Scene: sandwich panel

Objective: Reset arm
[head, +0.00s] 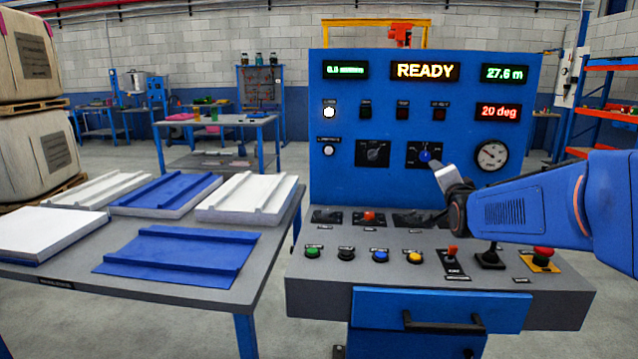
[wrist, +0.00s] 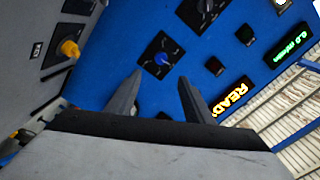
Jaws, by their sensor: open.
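My gripper (head: 436,167) is in front of the blue control panel (head: 340,195), near a knob with a blue centre (head: 425,155). In the wrist view my gripper (wrist: 160,78) shows two separated fingers, open with nothing between them. The knob with a blue centre (wrist: 161,59) lies beyond the fingertips, and I cannot tell whether a finger touches it. My arm (head: 530,212) reaches in from the right in the head view. It hides part of the panel's lower right.
A grey console desk (head: 330,275) with several buttons, a joystick (head: 489,257) and a red mushroom button (head: 543,253) lies below my arm. A READY display (head: 425,71) is lit. A table (head: 215,295) with white and blue panels stands at the left.

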